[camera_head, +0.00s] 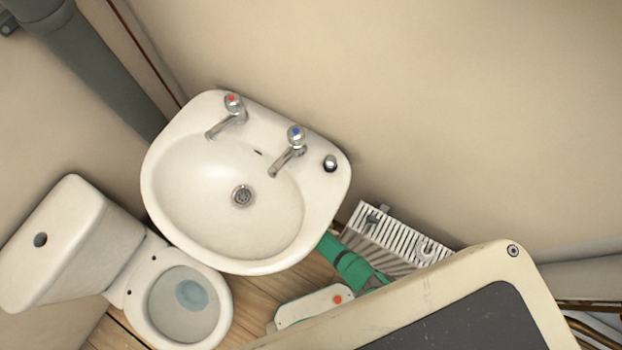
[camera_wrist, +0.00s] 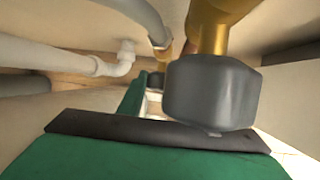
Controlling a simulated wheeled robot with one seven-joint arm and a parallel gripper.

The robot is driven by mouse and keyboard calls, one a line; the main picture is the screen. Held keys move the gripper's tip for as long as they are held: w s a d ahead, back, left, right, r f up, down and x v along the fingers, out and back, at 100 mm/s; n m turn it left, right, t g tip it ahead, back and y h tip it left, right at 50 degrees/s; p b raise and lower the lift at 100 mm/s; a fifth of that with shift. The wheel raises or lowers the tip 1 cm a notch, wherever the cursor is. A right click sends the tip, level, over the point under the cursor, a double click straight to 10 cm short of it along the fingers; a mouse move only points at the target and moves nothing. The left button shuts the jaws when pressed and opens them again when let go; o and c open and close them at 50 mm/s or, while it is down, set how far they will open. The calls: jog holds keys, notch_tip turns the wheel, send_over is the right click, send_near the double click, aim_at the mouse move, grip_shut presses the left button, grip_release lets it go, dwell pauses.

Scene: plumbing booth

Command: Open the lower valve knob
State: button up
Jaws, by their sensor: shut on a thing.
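A dark grey, faceted valve knob (camera_wrist: 210,92) fills the middle right of the wrist view. It sits on a brass fitting (camera_wrist: 208,28) that rises to the top edge. My gripper (camera_wrist: 155,108) has green fingers with black pads. One finger spans the bottom of the wrist view, and the other shows farther off, behind and left of the knob. The gripper is shut on the knob, though the contact is partly hidden. Only one knob shows clearly, so I cannot tell its height relative to another. In the head view, the sink hides the knob and my gripper.
In the head view, a white sink (camera_head: 175,190) with two taps is above my green arm. A toilet (camera_head: 75,240) stands left, and a white radiator (camera_head: 398,235) stands right of the sink. White pipes (camera_wrist: 70,62) run close beside the gripper in the wrist view.

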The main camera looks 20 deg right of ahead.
jog(key=o, duration=1.1)
jog(key=shift+c, duration=0.2)
jog(key=shift+r, duration=0.1)
jog(key=shift+s+a+r, duration=0.1)
jog(key=shift+s+r, duration=0.05)
jog(key=shift+r, duration=0.4)
jog(key=s+a+r, duration=0.1)
jog(key=s+a, duration=0.6)
jog(key=s, duration=0.3)
jog(key=shift+s+a+r, duration=0.25)
jog(key=shift+s, duration=0.05)
